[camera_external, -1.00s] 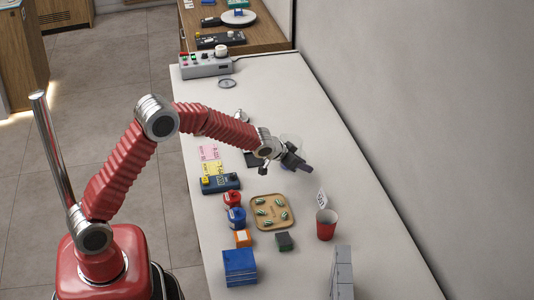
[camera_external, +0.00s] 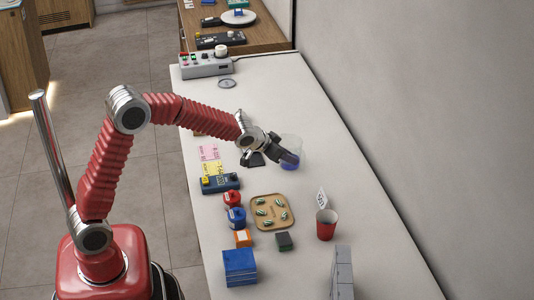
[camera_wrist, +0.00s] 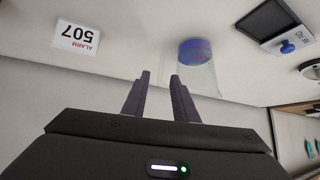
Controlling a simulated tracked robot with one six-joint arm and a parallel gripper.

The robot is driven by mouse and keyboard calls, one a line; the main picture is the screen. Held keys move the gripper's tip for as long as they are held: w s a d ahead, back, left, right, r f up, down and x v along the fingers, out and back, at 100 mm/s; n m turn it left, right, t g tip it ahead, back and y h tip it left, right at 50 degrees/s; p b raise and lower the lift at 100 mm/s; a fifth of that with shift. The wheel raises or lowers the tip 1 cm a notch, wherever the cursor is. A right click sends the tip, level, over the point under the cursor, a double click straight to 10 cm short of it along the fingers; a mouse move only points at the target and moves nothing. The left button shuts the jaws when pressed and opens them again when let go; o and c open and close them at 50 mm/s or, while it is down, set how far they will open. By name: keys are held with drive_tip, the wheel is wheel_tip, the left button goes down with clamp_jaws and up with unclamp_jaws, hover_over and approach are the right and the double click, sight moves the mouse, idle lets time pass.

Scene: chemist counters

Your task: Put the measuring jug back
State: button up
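The measuring jug (camera_external: 291,148) is clear with a blue bottom part. It stands on the white counter right of the middle, beside my gripper (camera_external: 270,156). In the external view, one finger overlaps the jug's lower left side. The jug also shows in the wrist view (camera_wrist: 198,57), beyond the fingertips and a little to the right. In the wrist view, my gripper (camera_wrist: 161,74) has its two dark fingers apart, with nothing held between them. I cannot tell whether the right finger touches the jug.
A grey control box (camera_external: 207,65) stands at the far end. An "ALARM 507" card (camera_wrist: 77,37) shows in the wrist view.

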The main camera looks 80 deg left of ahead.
drive_tip(key=shift+v, duration=1.15)
drive_tip(key=s+d+r+m+g+h, duration=0.1)
drive_tip(key=s+d+r, duration=0.4)
drive_tip(key=s+d, duration=0.25)
drive_tip(key=s+d+r, duration=0.5)
drive_tip(key=s+d, duration=0.1)
drive_tip(key=s, duration=0.3)
drive_tip(key=s+d+m+g+h, duration=0.1)
drive_tip(key=s+d, duration=0.4)
drive_tip(key=s, duration=0.6)
drive_tip(key=s+d+f+m+h, duration=0.1)
drive_tip(key=s+d, duration=0.3)
drive_tip(key=s, duration=0.7)
drive_tip(key=shift+d+f+m+g, duration=0.25)
drive_tip(key=shift+d+m+g, duration=0.05)
drive_tip(key=shift+d+g, duration=0.1)
